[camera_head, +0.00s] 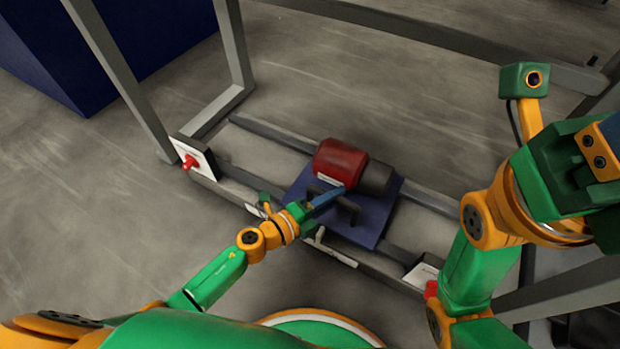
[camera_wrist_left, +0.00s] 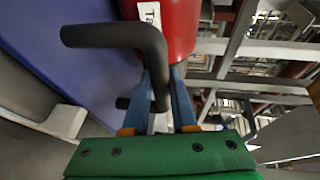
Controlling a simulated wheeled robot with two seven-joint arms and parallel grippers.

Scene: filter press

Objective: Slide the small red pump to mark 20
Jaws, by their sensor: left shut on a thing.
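The small red pump (camera_head: 340,160) with a dark grey end sits on a blue plate (camera_head: 375,222) that lies across two grey rails. Its red body (camera_wrist_left: 180,25) and a white label (camera_wrist_left: 149,13) show at the top of the left wrist view. My left gripper (camera_head: 335,193) is shut on the black bar handle (camera_wrist_left: 110,36) of the plate, at the pump's near side. In the left wrist view its blue fingers (camera_wrist_left: 165,105) stand on both sides of the handle. My right arm is at the right; its fingertips are out of view. No numbered mark is readable.
The rails (camera_head: 420,200) run from upper left to lower right inside a grey frame (camera_head: 232,45). White plates with red knobs stand at the left (camera_head: 193,158) and right (camera_head: 422,275) of the near rail. A dark blue block (camera_head: 45,60) stands at upper left.

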